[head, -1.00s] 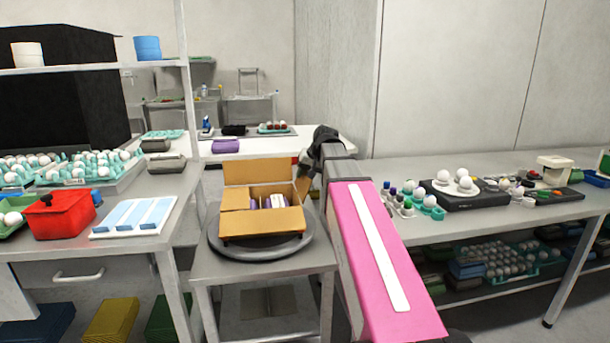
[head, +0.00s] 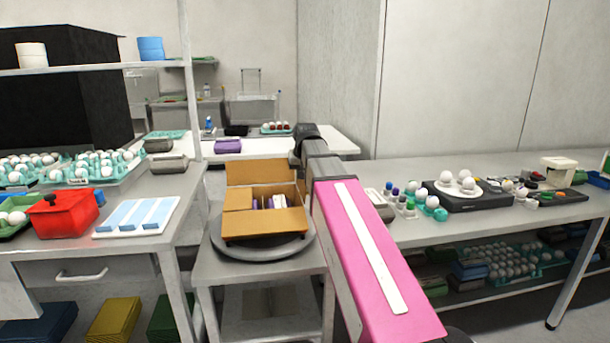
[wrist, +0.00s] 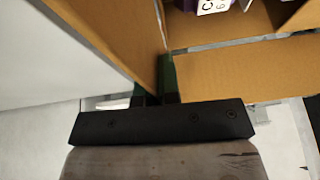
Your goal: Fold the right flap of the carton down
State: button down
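The open brown carton (head: 264,222) sits on a round grey turntable (head: 262,251). Its back flap stands up, and purple-and-white items show inside. The right flap (head: 301,187) stands up at the carton's right side, partly hidden by my arm in the head view. In the wrist view the right flap (wrist: 115,32) runs down to my gripper (wrist: 154,90). One dark green finger shows on the carton side of this flap and the other is partly behind it. The fingers are close together; whether they pinch the flap is not clear. My arm hides the gripper in the head view.
A red box (head: 62,216) and a white tray with blue strips (head: 137,216) stand on the left table. The right table holds a black egg device (head: 465,196) and small bottles. A purple item (head: 228,146) lies on the back table.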

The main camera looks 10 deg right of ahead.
jog(key=a+f+h, duration=0.1)
jog(key=a+h, duration=0.1)
jog(key=h, duration=0.1)
jog(key=a+n+h, duration=0.1)
jog(key=a+h, duration=0.1)
jog(key=h, duration=0.1)
jog(key=a+f+n+h, duration=0.1)
jog(key=a+h, duration=0.1)
jog(key=h, duration=0.1)
jog(key=shift+a+f+t, duration=0.25)
jog(key=shift+f+t, duration=0.05)
jog(key=shift+a+f+n+t+h, duration=0.1)
jog(key=shift+a+f+n+h, duration=0.2)
jog(key=shift+h, duration=0.35)
jog(key=shift+a+f+n+t+h, duration=0.1)
jog(key=shift+f+h, duration=0.25)
jog(key=shift+h, duration=0.25)
jog(key=shift+a+f+n+t+h, duration=0.1)
jog(key=shift+a+f+h, duration=0.2)
jog(key=shift+h, duration=0.35)
jog(key=shift+d, duration=0.1)
jog(key=shift+f, duration=0.1)
jog(key=c, duration=1.3)
grip_release()
jog(key=shift+c, duration=0.2)
jog(key=v, duration=1.1)
